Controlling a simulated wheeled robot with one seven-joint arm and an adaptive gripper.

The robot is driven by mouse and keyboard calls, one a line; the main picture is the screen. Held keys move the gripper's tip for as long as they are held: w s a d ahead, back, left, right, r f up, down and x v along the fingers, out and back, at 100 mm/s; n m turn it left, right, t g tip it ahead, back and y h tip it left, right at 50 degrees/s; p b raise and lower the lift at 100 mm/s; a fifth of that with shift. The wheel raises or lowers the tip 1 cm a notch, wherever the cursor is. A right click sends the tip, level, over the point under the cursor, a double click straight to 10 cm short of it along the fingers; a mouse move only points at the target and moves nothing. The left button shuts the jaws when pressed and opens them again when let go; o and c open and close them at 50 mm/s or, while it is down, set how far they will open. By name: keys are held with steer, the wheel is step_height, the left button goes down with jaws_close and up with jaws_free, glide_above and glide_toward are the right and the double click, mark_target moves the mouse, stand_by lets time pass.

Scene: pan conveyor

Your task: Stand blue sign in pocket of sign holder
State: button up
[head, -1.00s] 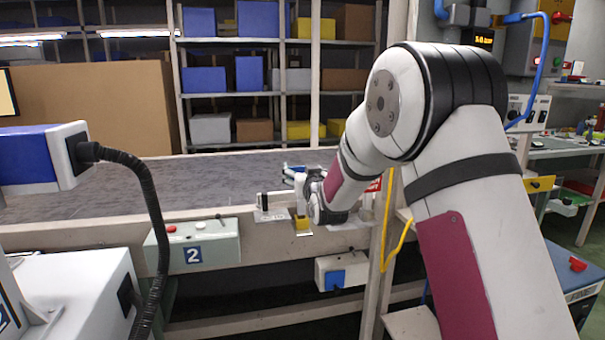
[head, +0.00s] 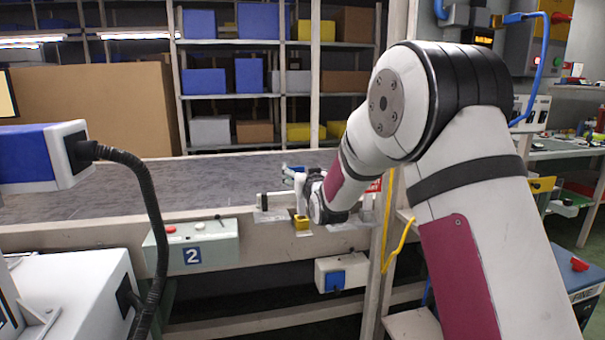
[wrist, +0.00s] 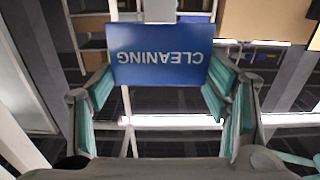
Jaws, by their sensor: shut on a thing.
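The blue sign (wrist: 160,57), lettered CLEANING and upside down in the wrist view, sits between the two teal-padded fingers of my gripper (wrist: 162,76). My gripper is shut on it. In the head view my gripper (head: 297,178) is above the near edge of the conveyor, small and partly hidden by my wrist. The sign is not clear there. A pale bar-like fixture (head: 276,199) on the conveyor edge, just left of and below my gripper, may be the sign holder. Its pocket cannot be made out. I cannot tell whether the sign touches it.
The grey conveyor (head: 130,185) extends left and behind. A small yellow block (head: 302,223) is on its front edge below my gripper. A control box marked 2 (head: 195,245) hangs in front. A post with a yellow cable (head: 386,225) stands close right of my wrist. Shelves (head: 230,95) stand behind.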

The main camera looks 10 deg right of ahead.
steer(key=shift+f+b, duration=2.25)
steer(key=shift+b, duration=0.05)
steer(key=o, duration=1.6)
steer(key=shift+o, duration=0.2)
steer(key=s, duration=1.2)
